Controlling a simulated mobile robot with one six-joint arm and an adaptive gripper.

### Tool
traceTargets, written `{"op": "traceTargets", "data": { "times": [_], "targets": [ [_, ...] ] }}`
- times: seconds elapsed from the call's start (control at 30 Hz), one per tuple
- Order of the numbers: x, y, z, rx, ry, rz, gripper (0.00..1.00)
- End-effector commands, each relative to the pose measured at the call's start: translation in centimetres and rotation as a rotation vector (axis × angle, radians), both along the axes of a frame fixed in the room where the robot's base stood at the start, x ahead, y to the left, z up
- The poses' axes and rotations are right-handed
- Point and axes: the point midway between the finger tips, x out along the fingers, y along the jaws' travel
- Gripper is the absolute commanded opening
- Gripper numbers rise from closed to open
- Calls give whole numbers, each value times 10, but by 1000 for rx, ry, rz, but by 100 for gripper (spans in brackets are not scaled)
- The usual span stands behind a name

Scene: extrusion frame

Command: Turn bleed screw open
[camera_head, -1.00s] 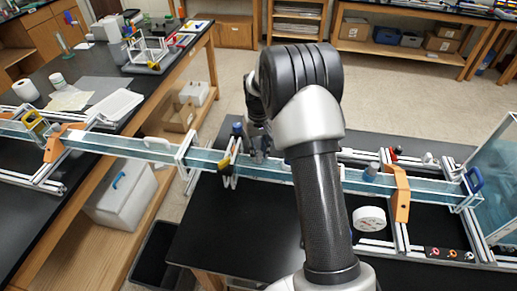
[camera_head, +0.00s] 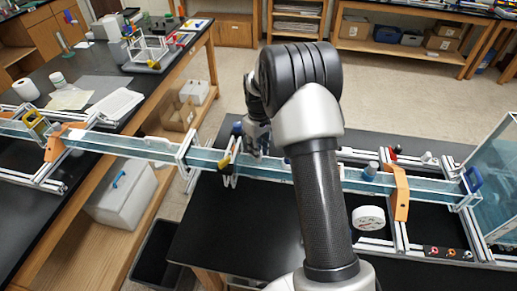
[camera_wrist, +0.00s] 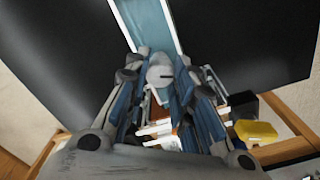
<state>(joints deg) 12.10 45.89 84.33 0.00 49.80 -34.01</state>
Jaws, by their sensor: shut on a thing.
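The bleed screw (camera_wrist: 160,72) appears as a grey, rounded head with a short dark slot, between my fingers in the wrist view. My gripper (camera_wrist: 163,80) is shut on it, one finger at each side. In the head view my gripper (camera_head: 256,150) is above the long blue channel (camera_head: 205,158), just right of the yellow and black clamp parts (camera_head: 225,163). My arm hides part of the channel there, and the screw cannot be made out in that view.
The channel bridges a gap between two black benches. A white round tub (camera_head: 369,217) is close by. The front of the near bench (camera_head: 240,230) is clear.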

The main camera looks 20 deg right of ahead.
Motion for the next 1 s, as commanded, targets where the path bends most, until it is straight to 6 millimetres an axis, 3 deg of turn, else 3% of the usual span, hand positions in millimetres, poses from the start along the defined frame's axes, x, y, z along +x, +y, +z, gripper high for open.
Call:
{"op": "traceTargets", "data": {
  "times": [0.33,0.37,0.63,1.0],
  "targets": [
    [1,0,1,0,-2,1,0],
    [1,0,1,0,-2,1,25],
    [0,0,0,-1,-1,1,43],
    [0,0,3,-1,-1,1,44]
  ]
}}
